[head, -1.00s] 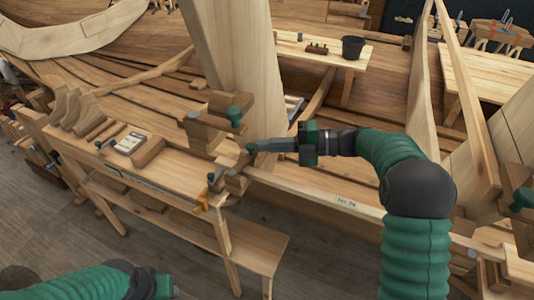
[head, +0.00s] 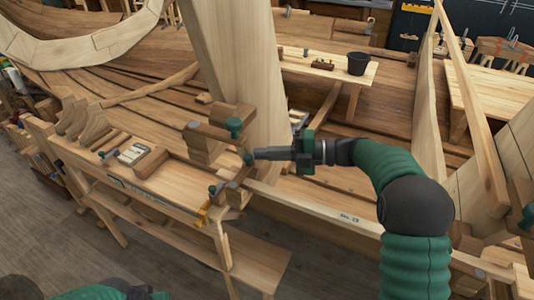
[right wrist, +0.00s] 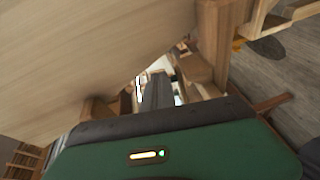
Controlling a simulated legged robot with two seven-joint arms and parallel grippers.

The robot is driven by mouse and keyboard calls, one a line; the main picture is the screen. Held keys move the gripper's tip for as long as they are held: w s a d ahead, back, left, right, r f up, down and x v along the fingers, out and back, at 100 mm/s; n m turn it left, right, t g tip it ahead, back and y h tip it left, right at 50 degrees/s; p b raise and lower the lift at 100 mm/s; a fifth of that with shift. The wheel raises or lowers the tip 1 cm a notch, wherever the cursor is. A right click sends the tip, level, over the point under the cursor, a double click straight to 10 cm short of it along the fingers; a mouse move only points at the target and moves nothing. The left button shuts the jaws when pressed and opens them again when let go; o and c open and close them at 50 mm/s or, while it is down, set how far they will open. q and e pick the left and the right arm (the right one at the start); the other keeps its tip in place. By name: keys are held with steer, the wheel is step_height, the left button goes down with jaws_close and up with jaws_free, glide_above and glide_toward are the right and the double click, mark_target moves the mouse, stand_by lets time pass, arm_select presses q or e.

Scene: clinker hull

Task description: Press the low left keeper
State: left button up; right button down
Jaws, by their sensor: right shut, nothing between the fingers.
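Several green-knobbed wooden keepers sit around the foot of the broad upright plank (head: 240,70). One green knob (head: 234,126) stands highest, on a wooden block. A lower green knob (head: 248,159) is just left of the tip of my right gripper (head: 257,154). Another green knob (head: 212,191) is lower left, by the bench end. My right gripper is shut and empty, pointing left, its tip at or very close to the middle knob; I cannot tell if they touch. The right wrist view shows its dark fingers (right wrist: 157,92) between wooden parts. Part of my left arm shows at bottom left; its fingers are out of frame.
A wooden bench (head: 185,180) with a small tool box (head: 134,153) stands at left. A long labelled rail (head: 320,206) runs below my right arm. Behind, a table holds a black bucket (head: 358,63).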

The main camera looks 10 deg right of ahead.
steer(key=b+v, duration=0.3)
steer(key=v, duration=1.4)
steer(key=shift+w+f, duration=0.1)
steer(key=shift+w, duration=0.05)
